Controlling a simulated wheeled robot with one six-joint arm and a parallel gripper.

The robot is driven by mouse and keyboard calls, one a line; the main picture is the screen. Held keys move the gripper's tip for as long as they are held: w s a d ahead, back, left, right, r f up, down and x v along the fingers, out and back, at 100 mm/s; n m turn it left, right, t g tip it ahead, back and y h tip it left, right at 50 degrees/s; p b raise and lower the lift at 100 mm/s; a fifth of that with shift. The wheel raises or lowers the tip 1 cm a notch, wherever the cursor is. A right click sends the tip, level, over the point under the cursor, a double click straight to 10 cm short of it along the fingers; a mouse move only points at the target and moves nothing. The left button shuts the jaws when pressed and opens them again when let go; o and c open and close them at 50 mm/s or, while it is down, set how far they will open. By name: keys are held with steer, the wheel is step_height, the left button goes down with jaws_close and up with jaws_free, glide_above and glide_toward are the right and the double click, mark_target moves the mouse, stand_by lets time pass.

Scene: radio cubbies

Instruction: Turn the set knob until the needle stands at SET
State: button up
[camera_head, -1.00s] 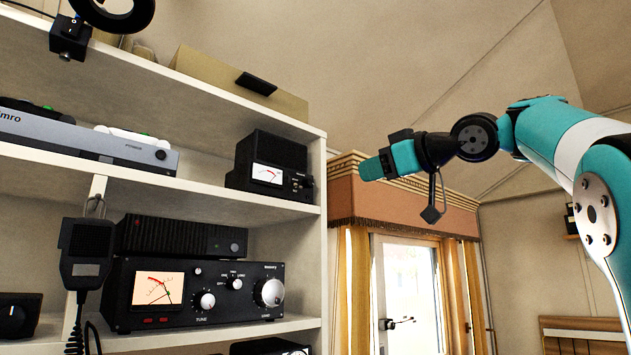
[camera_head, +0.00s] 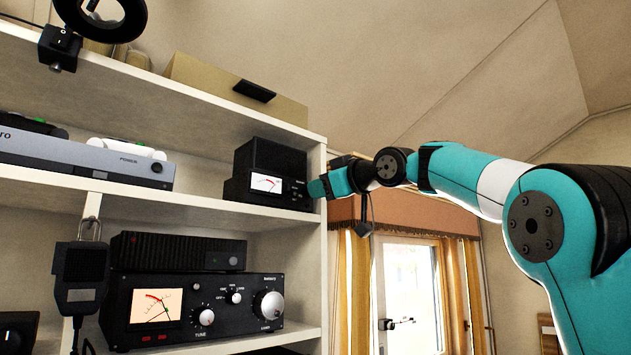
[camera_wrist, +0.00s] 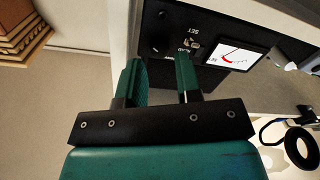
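The small black meter box (camera_head: 271,172) stands at the right end of the middle shelf. Its lit white meter (camera_head: 266,183) also shows in the wrist view (camera_wrist: 233,54), upside down, with a red arc and a thin needle. The needle's exact place against SET is too small to read. A small label and switch area (camera_wrist: 193,42) lies beside the meter. The set knob is dark and hard to make out. My gripper (camera_head: 317,188) is at the box's right front in the head view. In the wrist view, its two green fingers (camera_wrist: 160,66) are apart, with nothing seen between them.
The shelf's white right side panel (camera_head: 318,262) is close to my gripper. A larger radio tuner (camera_head: 190,308) sits one shelf below, with a handheld microphone (camera_head: 80,270) at its left. A grey device (camera_head: 85,160) is on the middle shelf. Open room lies to the right.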

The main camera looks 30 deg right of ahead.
steer(key=shift+x, duration=1.15)
jaws_close()
steer(key=shift+n, duration=0.7)
jaws_free()
steer(key=shift+s, duration=0.1)
steer(key=b+v, duration=0.4)
steer(key=v, duration=1.3)
steer(key=shift+s, duration=0.15)
